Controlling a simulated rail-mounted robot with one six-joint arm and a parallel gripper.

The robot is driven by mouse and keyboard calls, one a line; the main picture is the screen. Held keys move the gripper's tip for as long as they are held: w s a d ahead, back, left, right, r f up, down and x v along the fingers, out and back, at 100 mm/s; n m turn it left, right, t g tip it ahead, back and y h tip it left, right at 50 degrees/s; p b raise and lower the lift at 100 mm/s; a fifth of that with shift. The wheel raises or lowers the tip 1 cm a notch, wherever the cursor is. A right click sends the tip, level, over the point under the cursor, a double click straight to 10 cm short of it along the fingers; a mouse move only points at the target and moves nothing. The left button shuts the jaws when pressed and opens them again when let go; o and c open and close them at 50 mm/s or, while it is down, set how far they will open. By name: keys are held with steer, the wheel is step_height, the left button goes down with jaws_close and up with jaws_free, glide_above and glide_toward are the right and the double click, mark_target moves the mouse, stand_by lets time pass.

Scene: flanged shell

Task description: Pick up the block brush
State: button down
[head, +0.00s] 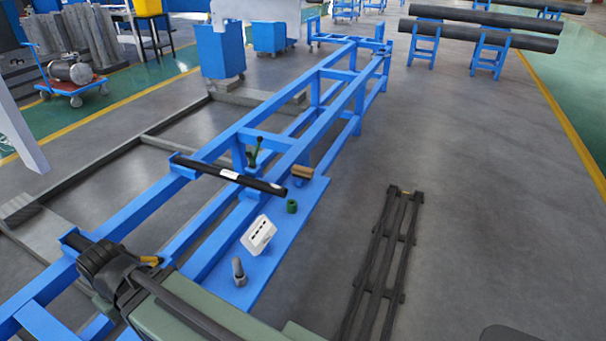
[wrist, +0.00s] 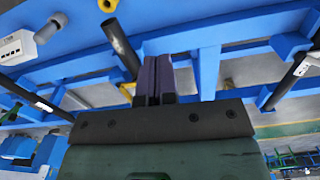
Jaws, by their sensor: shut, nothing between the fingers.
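The block brush (head: 302,171) looks like a small tan-brown block with a dark underside. In the head view it rests at the far end of the blue side shelf, near the end of a black pipe. My gripper (wrist: 155,62) shows in the wrist view as two dark purple-grey fingers closed together, with nothing between them. In the head view the fingers cannot be made out. My arm is at the lower left there, well apart from the brush. I cannot make out the brush for sure in the wrist view.
On the blue shelf (head: 310,200) stand a white box (head: 258,235), a grey bolt-like part (head: 239,271) and a green ring (head: 291,206). A black pipe (head: 228,175) lies across the blue frame. A green-handled item (head: 255,153) stands behind it.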

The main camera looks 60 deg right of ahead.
steer(key=shift+c, duration=2.2)
jaws_free()
